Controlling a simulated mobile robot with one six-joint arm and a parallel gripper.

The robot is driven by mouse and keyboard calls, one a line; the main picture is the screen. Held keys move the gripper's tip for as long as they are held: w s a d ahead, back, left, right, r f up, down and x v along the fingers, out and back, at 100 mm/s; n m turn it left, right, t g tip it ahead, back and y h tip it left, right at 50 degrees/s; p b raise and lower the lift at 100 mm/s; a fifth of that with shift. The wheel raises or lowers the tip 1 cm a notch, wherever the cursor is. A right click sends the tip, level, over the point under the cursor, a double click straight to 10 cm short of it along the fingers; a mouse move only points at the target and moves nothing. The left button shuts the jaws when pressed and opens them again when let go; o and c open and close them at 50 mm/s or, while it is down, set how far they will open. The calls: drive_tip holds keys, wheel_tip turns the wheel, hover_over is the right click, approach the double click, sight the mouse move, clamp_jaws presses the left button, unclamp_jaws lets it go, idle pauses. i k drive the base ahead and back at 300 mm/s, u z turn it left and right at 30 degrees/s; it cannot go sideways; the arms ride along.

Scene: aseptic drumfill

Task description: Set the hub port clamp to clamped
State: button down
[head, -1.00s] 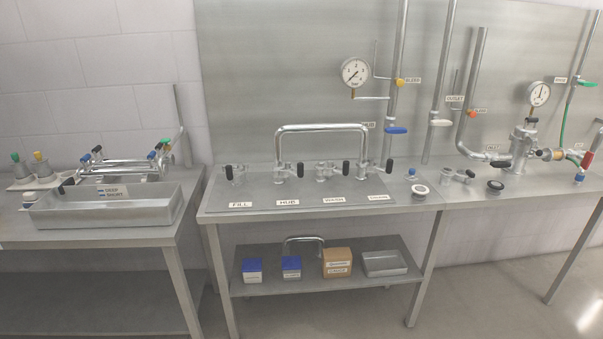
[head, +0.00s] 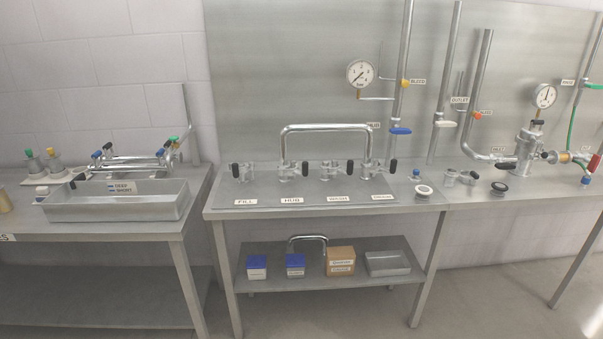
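The hub port (head: 289,171) stands on the steel table behind the label HUB (head: 291,201). It carries a clamp with a black handle (head: 305,169) that points upward at its right side. One end of a U-shaped steel pipe (head: 325,128) comes down at the hub port. The pipe's other end comes down at the rightmost port (head: 372,172). Whether the pipe is seated in the hub port is too small to tell. My gripper is not in view.
The fill port (head: 242,172) is at left and another port (head: 333,172) is right of the hub. Loose fittings (head: 460,177) lie farther right. A steel tray (head: 118,204) is on the left table. The table's front strip is clear.

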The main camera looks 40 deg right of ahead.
sight(295, 171)
drive_tip(key=u, duration=0.8)
drive_tip(key=k, duration=1.15)
drive_tip(key=z, duration=0.55)
drive_tip(key=i, duration=1)
drive_tip(key=u, duration=0.05)
